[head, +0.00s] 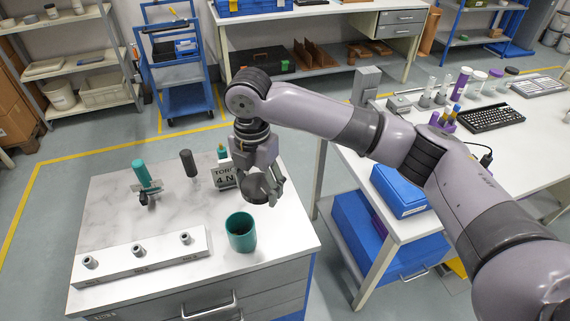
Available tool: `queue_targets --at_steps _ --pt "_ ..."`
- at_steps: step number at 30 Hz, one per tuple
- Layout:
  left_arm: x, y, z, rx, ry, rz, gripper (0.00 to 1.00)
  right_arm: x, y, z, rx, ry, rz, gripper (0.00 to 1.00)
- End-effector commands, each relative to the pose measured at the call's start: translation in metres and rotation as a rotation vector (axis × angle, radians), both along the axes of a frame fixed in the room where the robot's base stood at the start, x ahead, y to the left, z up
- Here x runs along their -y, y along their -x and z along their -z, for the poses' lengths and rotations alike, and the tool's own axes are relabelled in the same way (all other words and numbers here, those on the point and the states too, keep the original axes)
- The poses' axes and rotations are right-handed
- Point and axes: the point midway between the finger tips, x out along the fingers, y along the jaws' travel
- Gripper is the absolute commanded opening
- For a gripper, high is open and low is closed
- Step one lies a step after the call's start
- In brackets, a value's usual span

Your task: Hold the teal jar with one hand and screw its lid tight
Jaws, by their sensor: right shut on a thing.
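The teal jar (241,236) stands upright near the front right of the white worktop. Its top is open and its inside looks dark. My right gripper (264,197) is above and slightly behind and to the right of the jar, pointing down. It is shut on a dark grey round lid (256,187), held tilted and apart from the jar's rim. The fingers hide part of the lid. My left gripper is not in view, and nothing holds the jar.
A white rack with several sockets (140,259) lies at the worktop's front left. Teal-handled (142,173) and dark-handled (189,163) tools stand behind it. A "4 N" sign block (222,177) stands close behind my gripper. A white table (420,180) is at the right.

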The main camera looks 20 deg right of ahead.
Motion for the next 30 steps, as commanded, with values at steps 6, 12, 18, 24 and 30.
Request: queue_targets --at_steps 6,12,18,24,30 --pt "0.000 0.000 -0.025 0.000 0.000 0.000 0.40 -0.048 0.004 0.014 0.009 0.006 -0.210 0.13" --pt "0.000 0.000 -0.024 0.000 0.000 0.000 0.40 -0.054 0.004 0.021 0.012 0.006 -0.244 0.13" --pt "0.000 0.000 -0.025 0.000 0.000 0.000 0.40 -0.054 0.004 0.021 0.012 0.006 -0.242 0.13" --pt "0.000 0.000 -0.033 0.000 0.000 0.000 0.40 -0.054 0.005 0.019 0.011 0.006 -0.241 0.13" --pt "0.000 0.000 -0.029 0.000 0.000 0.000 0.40 -0.053 0.005 0.036 0.011 0.006 -0.240 0.13"
